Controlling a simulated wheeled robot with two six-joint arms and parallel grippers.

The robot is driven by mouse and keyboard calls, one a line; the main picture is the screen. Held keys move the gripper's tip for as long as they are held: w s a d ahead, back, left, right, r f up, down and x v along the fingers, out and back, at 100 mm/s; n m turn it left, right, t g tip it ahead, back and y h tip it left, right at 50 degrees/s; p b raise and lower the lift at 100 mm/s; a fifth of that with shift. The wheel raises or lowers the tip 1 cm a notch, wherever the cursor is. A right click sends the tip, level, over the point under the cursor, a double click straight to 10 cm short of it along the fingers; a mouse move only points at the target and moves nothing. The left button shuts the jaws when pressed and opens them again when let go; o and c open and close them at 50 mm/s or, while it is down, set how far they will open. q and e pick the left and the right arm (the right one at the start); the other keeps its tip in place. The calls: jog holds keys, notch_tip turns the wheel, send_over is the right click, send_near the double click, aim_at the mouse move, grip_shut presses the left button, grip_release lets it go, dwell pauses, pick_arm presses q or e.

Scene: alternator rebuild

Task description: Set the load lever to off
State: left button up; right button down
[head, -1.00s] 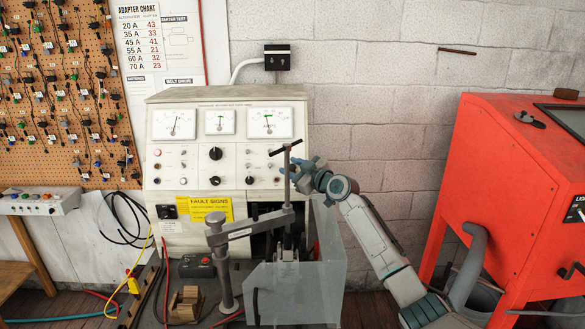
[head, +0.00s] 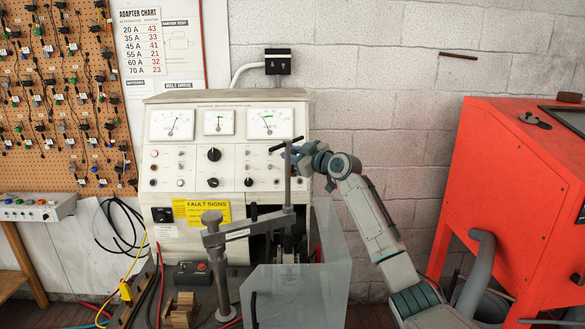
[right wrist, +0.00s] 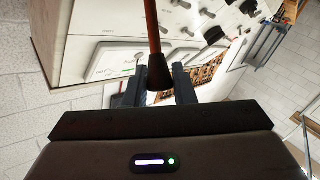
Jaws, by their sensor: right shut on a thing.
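The load tester cabinet (head: 155,220), a cream box with dials, stands at the wall. In the right wrist view, a reddish-brown rod (right wrist: 154,28) ends in a dark tapered knob (right wrist: 159,73), which I take for the load lever. My right gripper (right wrist: 159,97) is shut on this knob, one dark finger on each side. In the head view my right gripper (head: 300,158) is beside the cabinet's right front, just behind or beside a dark T-bar; the lever cannot be picked out there. My left gripper is not in view.
A vertical clamp screw (head: 287,178) with the T-bar stands very close to my right gripper. A clear guard (head: 330,245) is below it. A red cabinet (head: 500,190) stands at the right. White wall space is free between both cabinets.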

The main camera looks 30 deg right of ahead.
jog(key=shift+w+d+r, duration=0.15)
jog(key=shift+w, duration=0.05)
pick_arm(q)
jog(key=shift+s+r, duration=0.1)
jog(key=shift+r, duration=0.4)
pick_arm(e)
jog(key=shift+m, duration=0.3)
jog(key=c, duration=1.2)
grip_release()
jog(key=shift+s, duration=0.1)
jog(key=shift+c, duration=0.2)
jog(key=shift+f, duration=0.2)
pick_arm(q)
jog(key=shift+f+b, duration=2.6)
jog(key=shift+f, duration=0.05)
pick_arm(e)
jog(key=v, duration=1.1)
jog(key=shift+r, duration=0.2)
